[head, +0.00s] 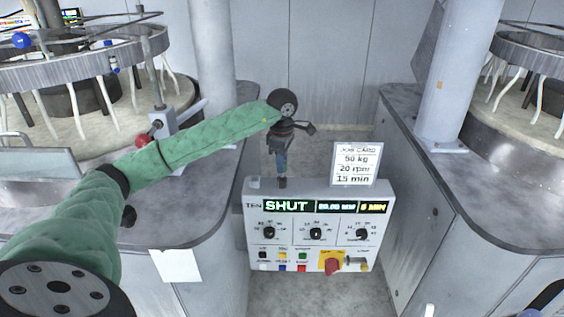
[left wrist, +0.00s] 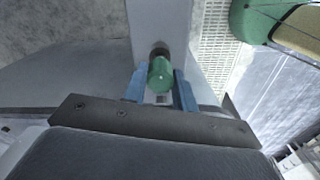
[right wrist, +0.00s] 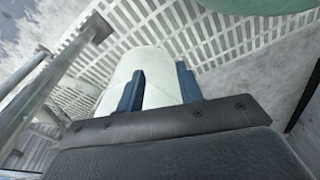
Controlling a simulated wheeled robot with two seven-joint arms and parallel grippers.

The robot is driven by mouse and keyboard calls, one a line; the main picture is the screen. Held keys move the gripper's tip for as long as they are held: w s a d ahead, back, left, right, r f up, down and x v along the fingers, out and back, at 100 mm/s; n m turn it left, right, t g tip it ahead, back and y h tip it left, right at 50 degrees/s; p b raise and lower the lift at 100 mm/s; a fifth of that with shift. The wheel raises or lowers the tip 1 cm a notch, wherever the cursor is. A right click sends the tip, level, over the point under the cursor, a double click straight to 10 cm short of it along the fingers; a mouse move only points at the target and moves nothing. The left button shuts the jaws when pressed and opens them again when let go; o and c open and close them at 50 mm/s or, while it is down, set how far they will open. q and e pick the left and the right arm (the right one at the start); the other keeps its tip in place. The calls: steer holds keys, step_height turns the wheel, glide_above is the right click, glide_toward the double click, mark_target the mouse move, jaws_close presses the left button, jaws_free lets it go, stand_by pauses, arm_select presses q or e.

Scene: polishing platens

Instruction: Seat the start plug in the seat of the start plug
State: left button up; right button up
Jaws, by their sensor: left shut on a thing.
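The start plug (left wrist: 160,76) is a green, rounded piece between the blue fingers of my left gripper (left wrist: 161,90). A dark round part shows just past it, over a pale grey surface; I cannot tell whether this is the plug's end or its seat. In the head view my left gripper (head: 281,163) points down at the upper edge of the control box (head: 258,235), with a dark tip (head: 282,182) below its fingers. Whether it touches the box is unclear. The seat cannot be made out.
A job card (head: 357,164) stands at the box's back right. The box front has dials, coloured buttons and a red knob (head: 333,265). Grey machine benches (head: 215,205) flank it.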

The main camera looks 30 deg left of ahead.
arm_select(q)
steer(key=shift+f+b, duration=1.4)
steer(key=shift+f, duration=0.25)
steer(key=o, duration=1)
steer(key=shift+o, duration=0.2)
steer(key=shift+r, duration=0.15)
step_height(320, 180, up, 6)
steer(key=shift+b, duration=1.05)
steer(key=shift+r, duration=0.8)
